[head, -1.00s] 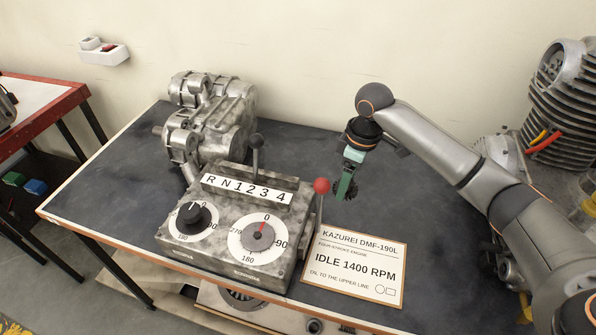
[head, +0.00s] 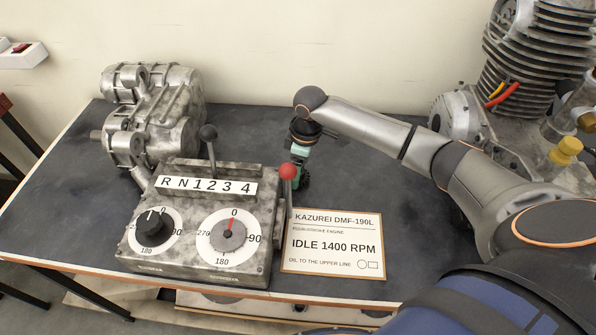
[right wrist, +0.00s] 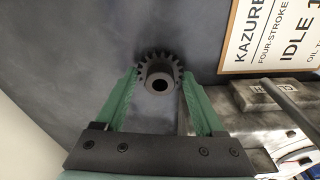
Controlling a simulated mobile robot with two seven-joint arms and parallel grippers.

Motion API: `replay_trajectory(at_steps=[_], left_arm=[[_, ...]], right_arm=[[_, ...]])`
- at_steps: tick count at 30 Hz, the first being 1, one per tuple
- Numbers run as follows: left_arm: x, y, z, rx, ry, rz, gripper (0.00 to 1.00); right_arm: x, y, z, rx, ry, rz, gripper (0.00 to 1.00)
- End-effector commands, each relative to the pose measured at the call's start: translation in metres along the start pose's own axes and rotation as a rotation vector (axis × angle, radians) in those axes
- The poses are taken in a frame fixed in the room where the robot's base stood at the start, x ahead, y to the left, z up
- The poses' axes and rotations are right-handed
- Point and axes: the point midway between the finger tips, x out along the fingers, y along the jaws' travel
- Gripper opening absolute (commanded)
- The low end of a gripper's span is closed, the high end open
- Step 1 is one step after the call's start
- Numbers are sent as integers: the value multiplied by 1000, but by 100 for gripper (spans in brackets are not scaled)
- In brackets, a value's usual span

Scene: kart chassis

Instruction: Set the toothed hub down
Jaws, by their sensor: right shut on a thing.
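The dark toothed hub (right wrist: 158,75) sits between the green fingertips of my right gripper (right wrist: 160,82) in the right wrist view, its round bore facing the camera. In the head view my right gripper (head: 301,150) points down over the dark bench top, behind the red-knobbed lever. The hub (head: 303,182) is a dark, partly hidden shape below the fingers. My right gripper is shut on the hub. I cannot tell whether the hub touches the bench. My left gripper is not in view.
A gear-selector box (head: 195,255) with dials and a red-knobbed lever (head: 288,171) stands close on the left. A sign (head: 333,264) lies in front. A metal gearbox (head: 150,115) stands at back left, a finned engine (head: 525,70) at right. The bench (head: 385,180) is clear between sign and engine.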

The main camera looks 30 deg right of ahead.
Motion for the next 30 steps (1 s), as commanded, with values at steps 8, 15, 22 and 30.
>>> replay_trajectory(at_steps=[8,15,22,30], left_arm=[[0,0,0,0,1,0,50],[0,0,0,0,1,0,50],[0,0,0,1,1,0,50],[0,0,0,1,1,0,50]], right_arm=[[6,0,0,0,3,2,0],[8,0,1,0,1,1,80],[8,0,0,0,1,1,100],[2,1,0,0,3,2,100]])
